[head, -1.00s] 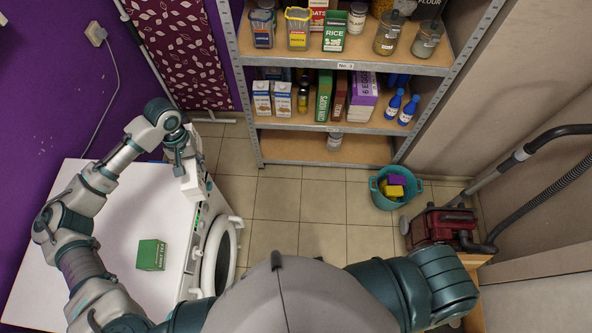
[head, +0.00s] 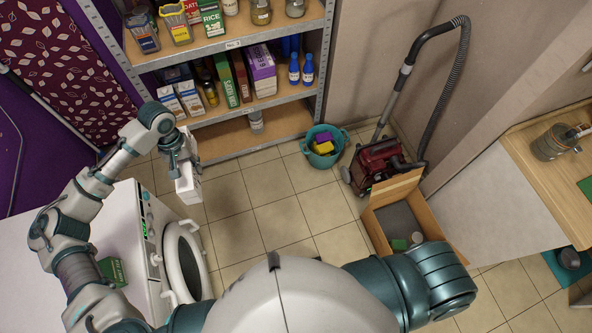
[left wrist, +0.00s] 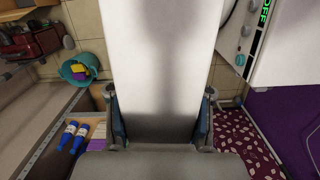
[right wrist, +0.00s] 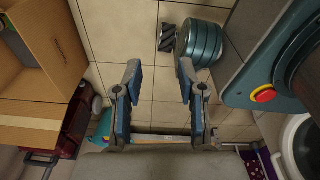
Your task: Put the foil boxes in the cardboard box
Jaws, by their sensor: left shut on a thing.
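My left gripper (head: 182,160) is shut on a long pale foil box (head: 188,188), held upright in the air beside the washing machine. In the left wrist view the foil box (left wrist: 162,60) lies between the fingers of the left gripper (left wrist: 160,125). The open cardboard box (head: 398,187) stands on the floor at the right, with a grey surface and small green and grey items inside. It also shows in the right wrist view (right wrist: 30,125). My right gripper (right wrist: 158,72) is open and empty above the floor. Its fingers are hidden in the head view.
A white washing machine (head: 140,235) stands at the left with a green box (head: 113,271) on top. A teal bucket (head: 323,147) and a red vacuum cleaner (head: 378,163) stand before the shelf unit (head: 230,42). A wooden counter (head: 535,165) is at right. Tiled floor between is clear.

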